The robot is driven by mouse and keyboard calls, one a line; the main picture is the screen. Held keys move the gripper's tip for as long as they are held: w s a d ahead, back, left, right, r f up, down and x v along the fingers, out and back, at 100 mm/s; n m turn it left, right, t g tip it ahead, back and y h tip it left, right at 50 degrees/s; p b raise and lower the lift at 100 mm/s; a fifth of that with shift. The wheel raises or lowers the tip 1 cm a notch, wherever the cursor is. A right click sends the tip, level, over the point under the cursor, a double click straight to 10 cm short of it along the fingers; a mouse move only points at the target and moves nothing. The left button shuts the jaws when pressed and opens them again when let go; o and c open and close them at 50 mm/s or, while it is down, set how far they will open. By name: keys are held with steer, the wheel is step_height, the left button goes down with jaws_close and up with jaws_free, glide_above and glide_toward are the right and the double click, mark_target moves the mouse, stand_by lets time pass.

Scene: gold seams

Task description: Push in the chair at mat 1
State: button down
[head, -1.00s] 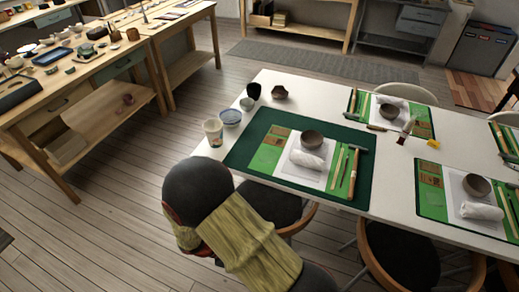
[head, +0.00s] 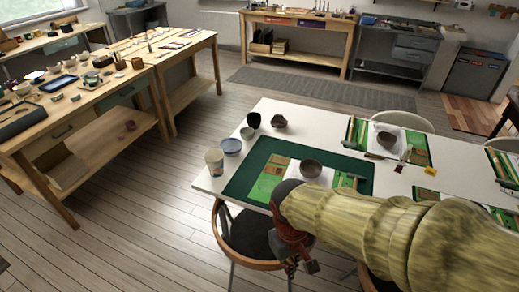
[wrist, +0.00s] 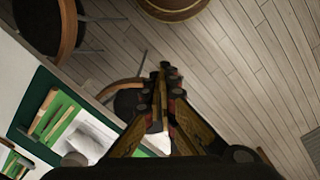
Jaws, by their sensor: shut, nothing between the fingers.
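A chair (head: 228,248) with a curved wooden frame and dark seat stands at the near side of the white table (head: 207,182), by the dark green mat (head: 240,184) at the left end. Which mat is mat 1 is not marked. My gripper (head: 309,266) points down beside this chair's right side; my arm hides part of the chair and mat. I cannot tell whether they touch. In the wrist view my gripper (wrist: 166,72) is shut and empty, its tips in front of or beside a dark chair seat (wrist: 126,102) close to the table edge.
Another wooden-backed chair (wrist: 66,30) shows at the wrist view's upper left. A round wooden piece (wrist: 175,8) is at its top. Workbenches (head: 85,120) stand at the left. The plank floor (head: 140,220) between them and the table is clear.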

steer(key=s+d+r+m+t+p, duration=0.1)
steer(key=d+r+m+t, duration=0.1)
steer(key=d+r, duration=0.3)
steer(key=s+d+r+m+t+p, duration=0.1)
steer(key=d+r, duration=0.4)
steer(key=r, duration=0.6)
steer(key=s+m+t, duration=0.1)
steer(key=m+t, duration=0.1)
steer(key=shift+s+d+r+t+y, duration=0.25)
steer(key=shift+d+r+t+y, duration=0.1)
steer(key=shift+t+y, duration=0.05)
steer(key=c, duration=2.5)
jaws_free()
steer(key=shift+w+d, duration=0.1)
steer(key=shift+d, duration=0.1)
steer(key=shift+c, duration=0.2)
steer(key=o, duration=0.4)
